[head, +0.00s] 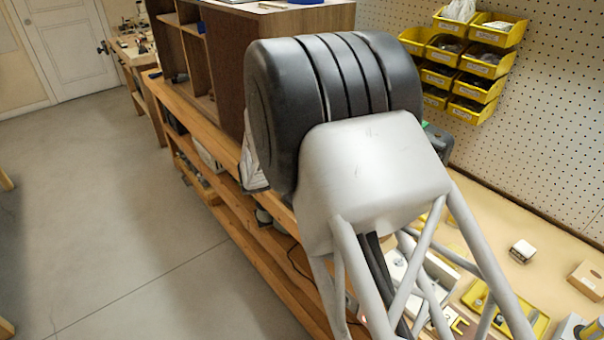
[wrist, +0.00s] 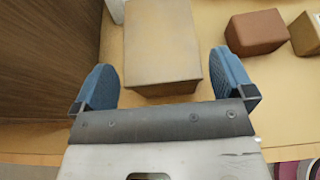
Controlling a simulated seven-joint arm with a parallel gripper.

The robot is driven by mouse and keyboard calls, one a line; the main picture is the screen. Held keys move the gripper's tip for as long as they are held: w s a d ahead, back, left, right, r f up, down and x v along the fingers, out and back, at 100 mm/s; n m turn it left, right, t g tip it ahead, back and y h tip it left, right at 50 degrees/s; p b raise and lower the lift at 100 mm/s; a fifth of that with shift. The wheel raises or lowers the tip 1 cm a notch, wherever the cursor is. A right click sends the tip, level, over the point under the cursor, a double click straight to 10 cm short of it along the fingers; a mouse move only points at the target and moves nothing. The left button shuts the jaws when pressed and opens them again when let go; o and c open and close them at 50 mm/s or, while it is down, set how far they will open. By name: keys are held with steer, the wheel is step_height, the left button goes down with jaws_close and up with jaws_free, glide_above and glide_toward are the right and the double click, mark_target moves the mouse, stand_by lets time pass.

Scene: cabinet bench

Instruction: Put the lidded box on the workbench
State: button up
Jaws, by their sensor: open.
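In the wrist view, a tan box (wrist: 162,45) lies ahead of and between the fingers of my gripper (wrist: 165,84). Its broad top faces the camera, with a narrow front side below; I cannot tell for sure that this is the lidded box. My gripper is open, with one blue fingertip at each side of the box's near end and a gap on both sides. Nothing is held. In the head view my own arm hides the gripper and this box. The workbench (head: 500,210) shows at the right of the head view.
A dark wood panel (wrist: 45,60) stands close left of my gripper. A brown box (wrist: 256,32) and another box (wrist: 307,33) sit at the right. In the head view, a wooden cabinet (head: 228,70) stands at the back; yellow bins (head: 440,75) hang on the pegboard.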

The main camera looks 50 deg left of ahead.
steer(key=v, duration=1)
steer(key=shift+s, duration=0.1)
stand_by(0.8)
